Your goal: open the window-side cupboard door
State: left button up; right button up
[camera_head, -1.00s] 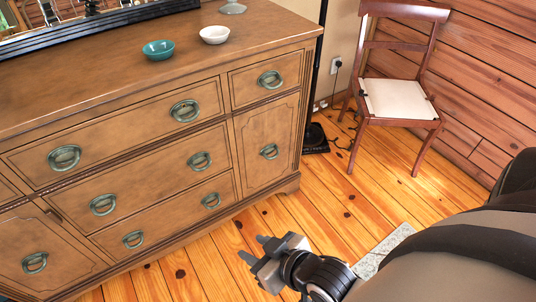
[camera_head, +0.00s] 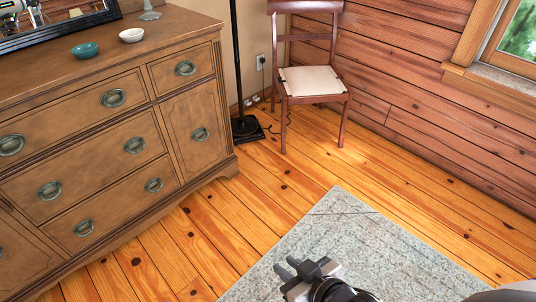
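The wooden dresser (camera_head: 100,75) stands at the left. Its cupboard door nearer the window (camera_head: 190,145) is a panelled door below a small drawer, with a green oval ring handle (camera_head: 200,134). The door is closed flush with the front. My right gripper (camera_head: 288,267) is at the bottom of the view, over the rug, right of the dresser and well away from the handle. Its two fingers look parted, with nothing between them. My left gripper is out of view.
A wooden chair (camera_head: 310,84) and a black lamp base (camera_head: 246,129) with a cable stand beyond the dresser. A grey rug (camera_head: 345,240) covers the floor at the lower middle. Bowls and a framed mirror sit on top. A window (camera_head: 515,40) is at upper right. Floor before the door is clear.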

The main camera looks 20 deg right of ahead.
aim_at(192, 118)
jog(key=z, duration=0.85)
jog(key=i, duration=1.45)
jog(key=u, duration=1.55)
jog(key=i, duration=0.55)
jog(key=u, duration=0.55)
